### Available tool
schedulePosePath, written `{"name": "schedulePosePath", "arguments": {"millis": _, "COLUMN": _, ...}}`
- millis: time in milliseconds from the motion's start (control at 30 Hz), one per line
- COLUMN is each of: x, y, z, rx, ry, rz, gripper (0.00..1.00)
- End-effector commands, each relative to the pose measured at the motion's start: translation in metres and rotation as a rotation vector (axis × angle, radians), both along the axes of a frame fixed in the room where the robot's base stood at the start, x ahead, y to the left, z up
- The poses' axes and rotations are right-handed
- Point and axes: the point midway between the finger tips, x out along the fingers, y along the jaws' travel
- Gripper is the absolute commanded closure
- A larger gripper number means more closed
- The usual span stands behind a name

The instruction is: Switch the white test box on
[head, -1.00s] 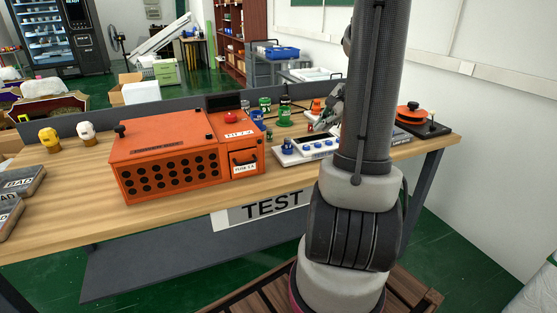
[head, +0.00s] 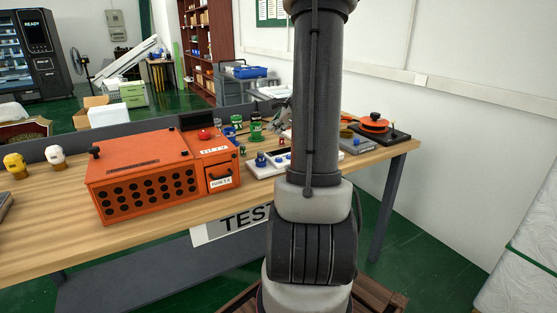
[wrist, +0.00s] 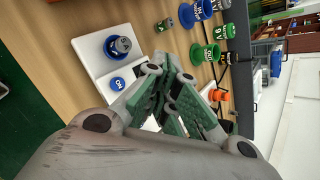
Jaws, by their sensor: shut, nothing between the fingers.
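The white test box (head: 254,171) lies on the wooden table, right of the orange machine, partly hidden behind my arm in the head view. In the wrist view its white top (wrist: 92,48) shows at upper left. A round blue button (wrist: 117,83), its lettering seeming to read ON, is on it. A grey piece with a blue ring (wrist: 118,47) stands beside the button. My gripper (wrist: 172,72) is shut and empty, and covers part of the box in the wrist view. The gripper (head: 280,118) shows only partly in the head view; contact cannot be told.
The orange machine (head: 145,178) stands left of the box. Green-based bottles (head: 256,128) stand behind it. A dark device with an orange disc (head: 374,123) is at the table's right end. Yellow (head: 14,164) and white (head: 55,156) heads stand at left.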

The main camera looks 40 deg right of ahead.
Motion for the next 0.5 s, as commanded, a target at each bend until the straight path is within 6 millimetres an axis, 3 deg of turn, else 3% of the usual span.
{"name": "schedulePosePath", "arguments": {"millis": 500, "x": -0.001, "y": 0.0, "z": -0.068, "rx": 0.003, "ry": 0.002, "rz": 0.0, "gripper": 1.0}}
